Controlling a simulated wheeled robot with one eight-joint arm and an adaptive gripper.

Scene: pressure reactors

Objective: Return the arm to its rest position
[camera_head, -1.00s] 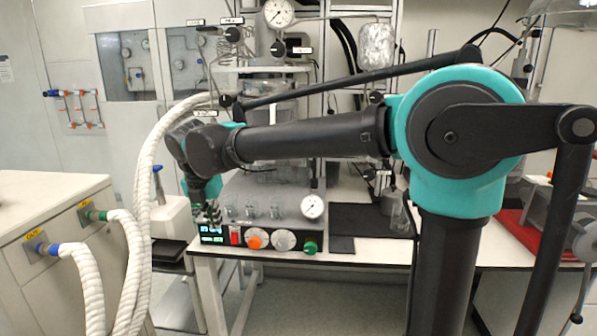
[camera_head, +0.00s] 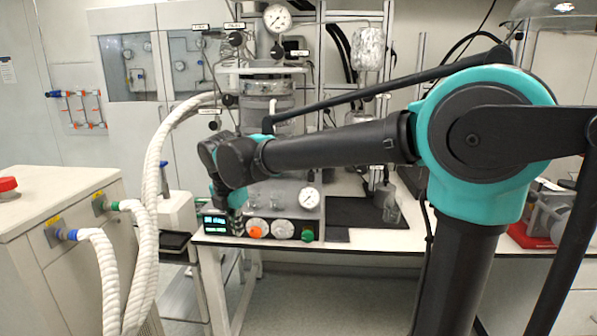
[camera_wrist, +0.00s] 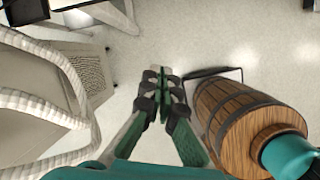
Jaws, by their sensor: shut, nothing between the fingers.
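My arm (camera_head: 330,148) reaches leftward across the head view. Its elbow is at right, and its wrist (camera_head: 222,165) bends down in front of the bench's left end. In the wrist view my gripper (camera_wrist: 162,80) is shut and empty, its green-and-black fingers pointing over pale floor. The fingertips are hard to make out in the head view, against the reactor's control panel.
A red button (camera_head: 8,184) tops the cabinet.

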